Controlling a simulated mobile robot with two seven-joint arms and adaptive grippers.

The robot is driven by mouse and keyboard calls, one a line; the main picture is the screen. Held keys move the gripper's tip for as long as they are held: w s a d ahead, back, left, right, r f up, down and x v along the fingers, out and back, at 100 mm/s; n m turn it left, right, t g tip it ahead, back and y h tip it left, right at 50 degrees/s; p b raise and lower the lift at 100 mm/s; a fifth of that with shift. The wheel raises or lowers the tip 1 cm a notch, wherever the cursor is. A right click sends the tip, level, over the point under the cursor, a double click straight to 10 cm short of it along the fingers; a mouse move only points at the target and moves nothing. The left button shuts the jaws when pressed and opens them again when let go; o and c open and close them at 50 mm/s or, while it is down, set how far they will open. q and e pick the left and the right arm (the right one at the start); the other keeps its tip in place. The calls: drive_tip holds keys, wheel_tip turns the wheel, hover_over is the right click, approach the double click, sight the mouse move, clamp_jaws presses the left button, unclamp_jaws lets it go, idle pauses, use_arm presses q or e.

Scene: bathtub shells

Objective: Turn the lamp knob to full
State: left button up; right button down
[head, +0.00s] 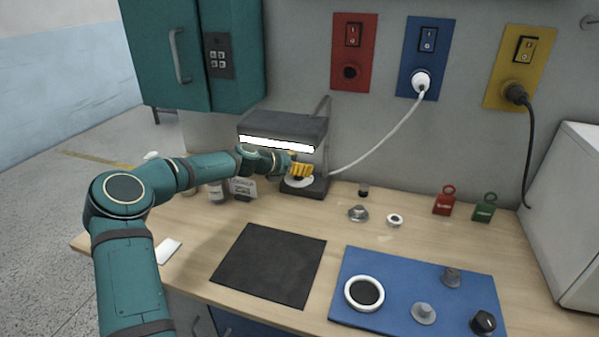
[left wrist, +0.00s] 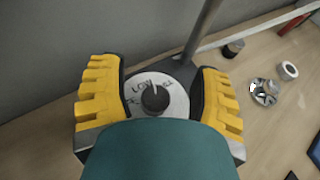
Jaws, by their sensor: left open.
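The lamp (head: 284,130) stands at the back of the bench with its light bar glowing white. Its knob (left wrist: 155,98) is a small black dial with a pale pointer line, on a white round plate (left wrist: 172,84) with partly hidden lettering, in the left wrist view. The pointer line points roughly up in that view. My left gripper (head: 300,170) is open at the lamp base (head: 312,188), its yellow fingers apart on either side of the knob. No contact with the knob shows. In the head view the fingers hide the knob. My right gripper is not in view.
A white cable runs from the blue wall socket (head: 412,60) toward the lamp. A black mat (head: 268,265) and a blue mat (head: 385,318) with several loose parts lie in front. Small metal parts (head: 358,213) and red and green padlocks (head: 444,205) stand to the right.

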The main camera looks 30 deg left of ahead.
use_arm(q)
wheel_tip(320, 180, up, 7)
drive_tip(key=shift+r, duration=0.1)
idle(0.5)
